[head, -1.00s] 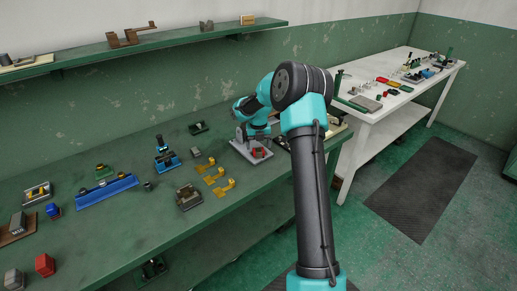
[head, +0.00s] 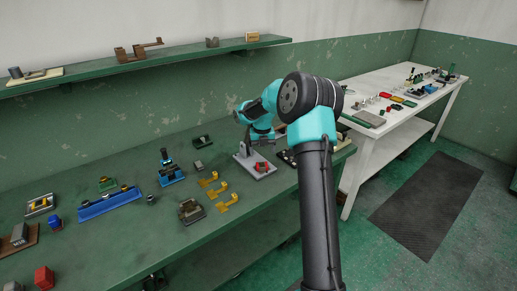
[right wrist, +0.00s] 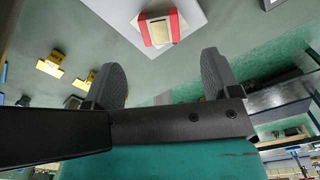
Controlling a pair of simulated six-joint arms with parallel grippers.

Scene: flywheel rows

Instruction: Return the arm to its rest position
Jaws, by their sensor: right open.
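My right arm reaches in from the lower right of the head view and bends over the green bench (head: 110,225). Its wrist is above the back of a grey plate (head: 243,166) that carries a red block (head: 261,167). The fingertips are hard to make out there. In the right wrist view my right gripper (right wrist: 163,82) is open, with nothing between its two dark fingers. The red block with a tan face (right wrist: 158,28) lies beyond the fingertips, apart from them, on the pale plate (right wrist: 115,12). My left gripper is not in view.
Yellow brackets (head: 218,190), a grey-brown block (head: 190,211) and a blue rail (head: 108,204) lie left of the plate. A wall shelf (head: 200,53) runs behind the bench. A white table (head: 375,140) with small parts stands at right.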

